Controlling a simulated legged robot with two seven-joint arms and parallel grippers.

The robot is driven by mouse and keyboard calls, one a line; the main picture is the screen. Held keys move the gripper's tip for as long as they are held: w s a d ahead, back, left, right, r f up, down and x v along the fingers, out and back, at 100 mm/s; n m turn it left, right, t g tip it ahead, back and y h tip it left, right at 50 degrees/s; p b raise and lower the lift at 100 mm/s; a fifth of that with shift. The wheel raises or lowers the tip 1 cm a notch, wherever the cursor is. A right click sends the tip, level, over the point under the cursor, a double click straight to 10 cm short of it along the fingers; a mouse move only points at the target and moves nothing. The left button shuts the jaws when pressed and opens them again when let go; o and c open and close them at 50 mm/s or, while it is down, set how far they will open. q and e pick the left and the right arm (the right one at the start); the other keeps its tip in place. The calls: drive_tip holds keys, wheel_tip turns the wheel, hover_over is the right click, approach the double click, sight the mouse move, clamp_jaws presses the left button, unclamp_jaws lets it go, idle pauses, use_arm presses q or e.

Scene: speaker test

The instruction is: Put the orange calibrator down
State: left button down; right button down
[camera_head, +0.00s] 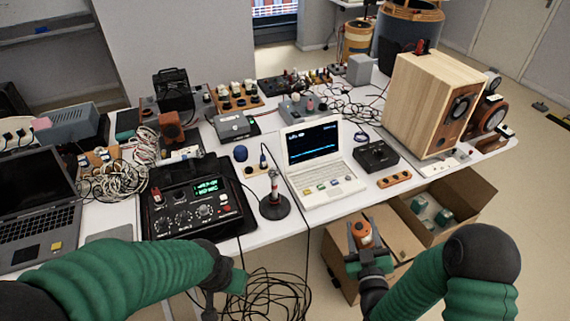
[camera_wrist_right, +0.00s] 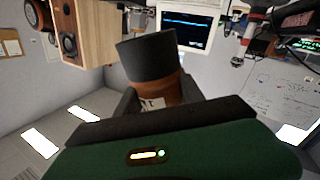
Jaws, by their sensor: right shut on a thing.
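The orange calibrator (camera_head: 362,230) is in my right gripper (camera_head: 365,246), which is shut on it. In the right wrist view the calibrator (camera_wrist_right: 160,88) is a cylinder with a dark end and an orange-brown body with a pale label, between the fingers. The white table (camera_head: 327,217) is crowded with equipment. My left gripper (camera_head: 226,288) is low in the head view, near the table's front edge. It looks empty, but its fingers are not clear.
A white laptop (camera_head: 330,187), a black control box (camera_head: 200,225) and a microphone stand (camera_head: 273,206) are near the front edge. A wooden speaker (camera_head: 425,105) stands at the right. Cables (camera_head: 268,295) hang in front.

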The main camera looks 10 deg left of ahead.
drive_tip(key=a+r+n+g+y+b, duration=0.1)
drive_tip(key=a+r+n+y, duration=0.1)
drive_tip(key=a, duration=1.1)
drive_tip(key=w+a+r+n+g+y+b, duration=0.1)
drive_tip(key=a+r+y, duration=0.4)
drive_tip(key=a, duration=0.8)
drive_tip(key=shift+w+a+r+n+g+b, duration=0.25)
drive_tip(key=shift+r+n+g+b, duration=0.3)
drive_tip(key=shift+r+n, duration=0.5)
